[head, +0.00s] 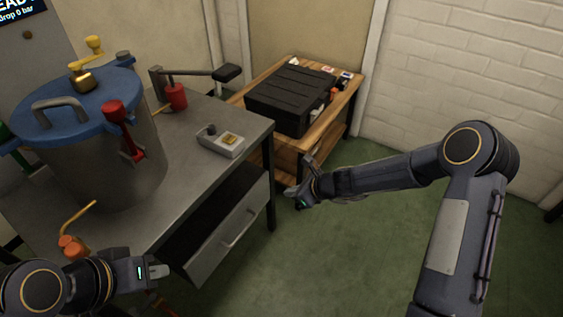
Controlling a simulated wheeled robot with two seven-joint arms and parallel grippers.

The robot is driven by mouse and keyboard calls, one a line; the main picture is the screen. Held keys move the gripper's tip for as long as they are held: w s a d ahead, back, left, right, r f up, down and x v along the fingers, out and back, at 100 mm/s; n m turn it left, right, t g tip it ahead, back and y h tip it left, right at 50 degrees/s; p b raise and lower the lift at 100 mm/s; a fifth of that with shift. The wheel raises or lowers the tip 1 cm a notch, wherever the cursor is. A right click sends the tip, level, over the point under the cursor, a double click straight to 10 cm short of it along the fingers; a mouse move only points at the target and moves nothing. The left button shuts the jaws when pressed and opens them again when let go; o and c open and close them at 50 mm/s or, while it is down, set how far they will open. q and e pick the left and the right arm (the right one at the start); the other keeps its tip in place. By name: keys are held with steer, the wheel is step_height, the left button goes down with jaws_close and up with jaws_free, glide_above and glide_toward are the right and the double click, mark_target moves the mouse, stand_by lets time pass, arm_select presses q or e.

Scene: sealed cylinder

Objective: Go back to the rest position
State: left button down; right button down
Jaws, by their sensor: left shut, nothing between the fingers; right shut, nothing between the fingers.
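My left gripper (157,271) is at the lower left, low in front of the grey workbench (190,190); it is shut and empty. My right gripper (301,188) is near the picture's middle, to the right of the bench's front corner and in front of the low wooden table; it is shut with nothing in it. My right arm reaches in from the right. The sealed cylinder (100,165), a grey drum with a blue lid (75,108), stands upright on the bench at the left. Neither gripper touches it.
A red-handled clamp (121,120) hangs on the drum's side. On the bench are a grey handheld device (220,142) and a red part with a black lever (176,96). A black case (290,97) lies on the wooden table (345,103). Green floor (330,265) is clear between my arms.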

steer(key=s+d+r+n, duration=0.3)
steer(key=s+r+n, duration=0.25)
steer(key=r, duration=0.35)
steer(key=s+d+r+n, duration=0.35)
steer(key=r+n, duration=0.25)
steer(key=r, duration=0.3)
steer(key=s+d+r+n+h, duration=0.1)
steer(key=s+d+n, duration=0.25)
steer(key=s, duration=0.45)
steer(key=s+d+r+n+h, duration=0.1)
steer(key=s+d+n+h, duration=0.1)
steer(key=s+n, duration=0.35)
steer(key=s+d+r+n+h, duration=0.1)
steer(key=s+d+n, duration=0.2)
steer(key=s, duration=0.7)
step_height(320, 180, up, 27)
steer(key=p, duration=2.7)
steer(key=shift+r+p, duration=0.2)
steer(key=shift+p, duration=0.1)
